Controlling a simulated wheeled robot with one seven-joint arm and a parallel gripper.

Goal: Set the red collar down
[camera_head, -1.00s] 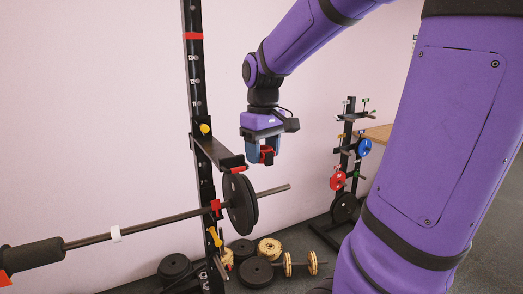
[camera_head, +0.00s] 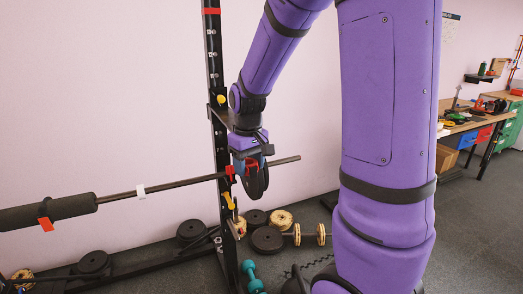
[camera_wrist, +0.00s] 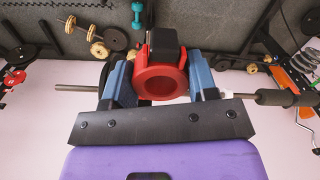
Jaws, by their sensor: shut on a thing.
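The red collar (camera_wrist: 160,82) is a ring with a round open hole and a black block on it. My gripper (camera_wrist: 163,88) is shut on it, a blue finger on each side. In the head view my gripper (camera_head: 250,162) points down in front of the rack, with a bit of the red collar (camera_head: 252,164) showing. It overlaps the black plate (camera_head: 260,182) on the barbell (camera_head: 285,161); I cannot tell whether they touch. The bar (camera_wrist: 75,88) passes behind the fingers in the wrist view.
The black rack upright (camera_head: 214,75) stands just left of my gripper. Black plates (camera_head: 267,240), wooden plates and dumbbells lie on the floor below. A workbench (camera_head: 485,120) with tools stands at the right. The floor before it is clear.

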